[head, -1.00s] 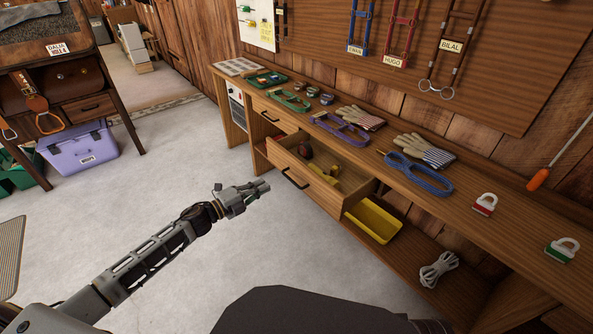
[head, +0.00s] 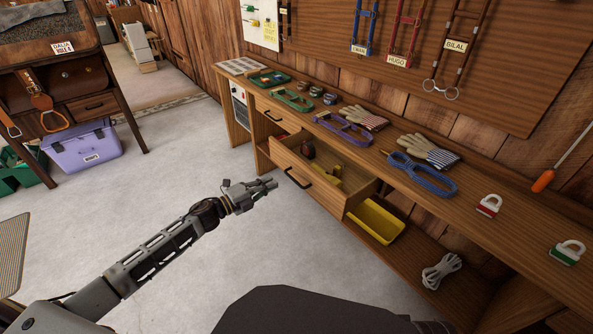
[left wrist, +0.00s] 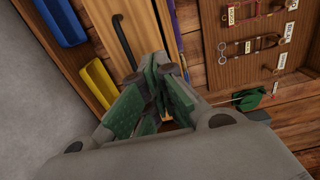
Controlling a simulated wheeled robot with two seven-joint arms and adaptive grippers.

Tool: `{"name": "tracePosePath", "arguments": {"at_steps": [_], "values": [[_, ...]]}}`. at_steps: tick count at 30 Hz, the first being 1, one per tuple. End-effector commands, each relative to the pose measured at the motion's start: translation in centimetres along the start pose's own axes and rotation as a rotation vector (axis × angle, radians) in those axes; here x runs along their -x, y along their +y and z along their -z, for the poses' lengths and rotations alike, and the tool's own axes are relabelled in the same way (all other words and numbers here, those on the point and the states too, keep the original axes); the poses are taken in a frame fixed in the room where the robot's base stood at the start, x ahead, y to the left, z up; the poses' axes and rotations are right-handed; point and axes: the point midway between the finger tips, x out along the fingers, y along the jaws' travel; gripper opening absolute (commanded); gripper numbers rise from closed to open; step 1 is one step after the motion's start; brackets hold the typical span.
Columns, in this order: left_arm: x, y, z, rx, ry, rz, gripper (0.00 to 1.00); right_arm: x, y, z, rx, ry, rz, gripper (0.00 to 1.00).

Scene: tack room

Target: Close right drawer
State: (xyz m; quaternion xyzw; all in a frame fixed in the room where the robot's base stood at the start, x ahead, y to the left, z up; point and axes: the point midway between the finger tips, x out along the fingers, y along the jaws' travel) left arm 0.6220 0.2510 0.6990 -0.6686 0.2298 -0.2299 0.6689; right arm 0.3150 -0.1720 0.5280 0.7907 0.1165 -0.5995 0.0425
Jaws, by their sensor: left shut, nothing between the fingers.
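The right drawer (head: 307,185) of the wooden workbench stands pulled out, with a black bar handle (head: 298,178) on its front. Several small items, one dark and some yellow, lie inside it. My left gripper (head: 274,184) is shut and empty, in front of the drawer front and a little left of the handle in the head view, seemingly apart from it. In the left wrist view, my left gripper (left wrist: 158,85) has its green-padded fingers together, with the black handle (left wrist: 125,42) just beyond them. My right gripper is not in view.
The left drawer (head: 268,122) looks shut. A yellow bin (head: 377,222) and coiled rope (head: 440,270) sit on the lower shelf. Gloves, blue straps (head: 425,175) and padlocks lie on the benchtop. The floor (head: 180,180) left of the bench is clear.

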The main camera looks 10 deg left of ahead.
Motion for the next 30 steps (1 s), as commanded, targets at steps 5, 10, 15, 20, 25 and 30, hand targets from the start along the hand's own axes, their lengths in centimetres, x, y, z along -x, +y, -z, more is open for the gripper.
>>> {"name": "tracePosePath", "arguments": {"at_steps": [5, 10, 15, 20, 25, 30], "values": [[-1.3, 0.0, 0.0, 0.001, 0.0, 0.002, 0.0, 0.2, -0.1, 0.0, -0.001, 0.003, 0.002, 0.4], [-2.5, 0.0, 0.0, 0.0, 0.0, 0.001, 0.0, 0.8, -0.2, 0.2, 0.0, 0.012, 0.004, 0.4], [-3.7, 0.0, 0.0, 0.0, 0.001, 0.001, 0.0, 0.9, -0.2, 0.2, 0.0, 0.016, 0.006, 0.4], [-4.8, 0.0, 0.0, 0.001, 0.0, 0.001, 0.0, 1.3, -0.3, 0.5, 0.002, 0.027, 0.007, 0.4], [-6.1, 0.0, 0.0, -0.001, 0.0, 0.001, 0.0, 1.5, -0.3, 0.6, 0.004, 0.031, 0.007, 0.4], [-7.3, 0.0, 0.0, 0.001, 0.001, 0.001, 0.0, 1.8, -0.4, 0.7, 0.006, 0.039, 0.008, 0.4]]}}
